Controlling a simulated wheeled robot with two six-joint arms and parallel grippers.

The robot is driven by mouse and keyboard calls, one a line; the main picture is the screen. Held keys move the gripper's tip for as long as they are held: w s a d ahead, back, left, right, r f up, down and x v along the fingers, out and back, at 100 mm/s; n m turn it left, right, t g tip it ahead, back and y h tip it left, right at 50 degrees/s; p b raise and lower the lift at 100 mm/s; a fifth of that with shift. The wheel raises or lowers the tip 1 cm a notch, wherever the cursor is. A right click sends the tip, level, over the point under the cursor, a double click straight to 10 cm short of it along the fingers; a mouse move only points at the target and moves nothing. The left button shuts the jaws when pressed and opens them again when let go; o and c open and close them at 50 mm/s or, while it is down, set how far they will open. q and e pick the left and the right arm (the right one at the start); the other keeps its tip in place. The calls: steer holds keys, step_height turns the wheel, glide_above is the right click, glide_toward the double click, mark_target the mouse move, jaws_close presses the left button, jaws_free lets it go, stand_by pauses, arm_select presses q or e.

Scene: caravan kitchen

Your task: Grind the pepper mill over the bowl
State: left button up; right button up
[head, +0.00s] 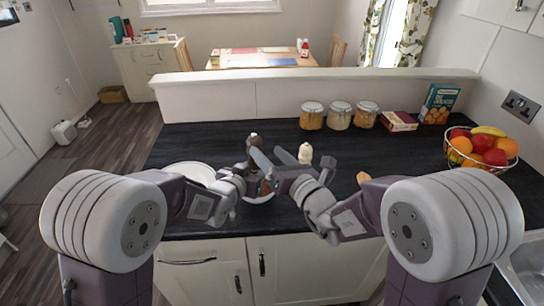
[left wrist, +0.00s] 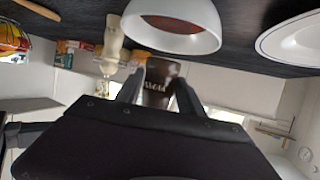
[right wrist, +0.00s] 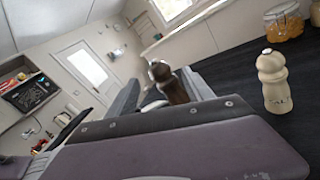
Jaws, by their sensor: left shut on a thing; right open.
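The dark pepper mill (head: 253,139) is upright over the counter, its silver-topped head showing in the right wrist view (right wrist: 160,71). My left gripper (left wrist: 158,84) is shut on the mill's dark body (left wrist: 156,92). My right gripper (right wrist: 164,90) is open, with its fingers either side of the mill's upper part; I cannot tell whether they touch it. The white bowl (head: 259,200) is below the grippers, partly hidden by them in the head view. The left wrist view shows the bowl (left wrist: 205,38) with something reddish inside.
A white plate (head: 192,171) lies to the left, partly behind my left arm. Several jars (head: 339,115), boxes (head: 440,103) and a fruit basket (head: 481,150) stand at the back and right.

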steer(key=shift+s+d, duration=0.3)
steer(key=shift+s, duration=0.35)
